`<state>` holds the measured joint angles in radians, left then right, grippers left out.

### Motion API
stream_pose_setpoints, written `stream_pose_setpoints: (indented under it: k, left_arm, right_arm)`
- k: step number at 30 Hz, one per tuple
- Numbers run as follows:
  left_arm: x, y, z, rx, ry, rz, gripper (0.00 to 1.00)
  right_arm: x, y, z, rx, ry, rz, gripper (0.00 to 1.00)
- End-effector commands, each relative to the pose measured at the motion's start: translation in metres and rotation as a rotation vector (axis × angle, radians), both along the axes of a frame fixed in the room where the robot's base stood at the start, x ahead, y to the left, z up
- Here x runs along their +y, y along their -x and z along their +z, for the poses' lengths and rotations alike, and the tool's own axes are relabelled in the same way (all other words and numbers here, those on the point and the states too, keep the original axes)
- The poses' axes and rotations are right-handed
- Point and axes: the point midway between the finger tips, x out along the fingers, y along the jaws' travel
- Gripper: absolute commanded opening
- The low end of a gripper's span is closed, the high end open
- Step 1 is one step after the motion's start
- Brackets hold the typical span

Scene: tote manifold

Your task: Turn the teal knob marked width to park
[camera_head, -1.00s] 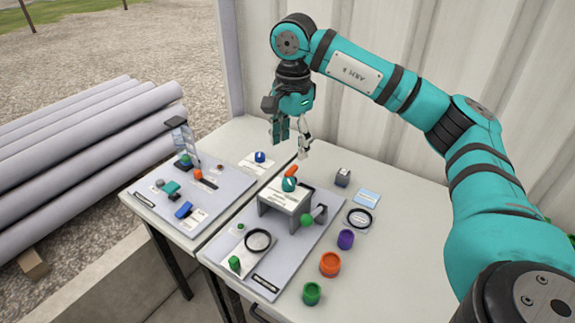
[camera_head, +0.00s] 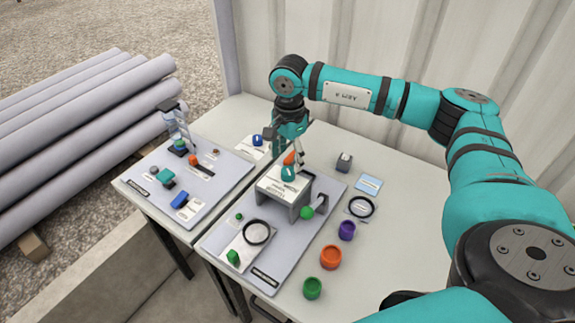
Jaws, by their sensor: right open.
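A teal knob (camera_head: 288,174) sits on top of a grey raised block (camera_head: 271,203) with a white label on the right-hand panel. The label's words are too small to read. My right gripper (camera_head: 287,158) is open, just behind and above this knob, with its fingers pointing down. The fingers partly hide an orange handle (camera_head: 289,158) behind the knob. I cannot tell whether a finger touches anything. A second teal piece (camera_head: 166,178) lies on the left-hand panel. My left gripper is not in view.
The right panel (camera_head: 310,236) also carries a green ball knob (camera_head: 307,213) and a black ring (camera_head: 257,233). Purple (camera_head: 347,230), orange (camera_head: 331,257) and green (camera_head: 312,288) cups stand to its right. A corrugated wall (camera_head: 420,60) rises behind.

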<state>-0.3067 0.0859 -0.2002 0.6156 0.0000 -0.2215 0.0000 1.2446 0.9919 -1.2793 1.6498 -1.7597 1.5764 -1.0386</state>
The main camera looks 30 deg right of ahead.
Motion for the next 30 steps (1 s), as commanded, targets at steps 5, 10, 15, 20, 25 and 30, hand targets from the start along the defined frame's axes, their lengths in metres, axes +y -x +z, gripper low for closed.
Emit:
stream_pose_setpoints:
  k: [5, 10, 15, 20, 25, 30]
  left_arm:
    - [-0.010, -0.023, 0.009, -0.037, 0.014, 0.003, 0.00]
    - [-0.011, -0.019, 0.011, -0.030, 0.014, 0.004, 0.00]
    - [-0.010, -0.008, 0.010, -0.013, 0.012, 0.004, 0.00]
    - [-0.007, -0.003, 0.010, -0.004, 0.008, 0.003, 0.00]
    - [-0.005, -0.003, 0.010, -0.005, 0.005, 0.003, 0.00]
    - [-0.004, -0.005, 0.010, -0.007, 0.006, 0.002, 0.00]
  right_arm:
    - [0.000, -0.001, -0.030, 0.002, 0.000, 0.000, 0.59]
    - [0.000, -0.001, -0.046, 0.002, 0.000, -0.001, 0.59]
    - [0.000, -0.002, -0.051, -0.001, 0.000, 0.000, 0.59]
    - [0.000, -0.002, -0.051, -0.001, 0.000, 0.000, 0.59]
    - [0.000, -0.002, -0.051, -0.001, 0.000, 0.000, 0.39]
    - [0.000, -0.002, -0.051, -0.001, 0.000, 0.000, 0.17]
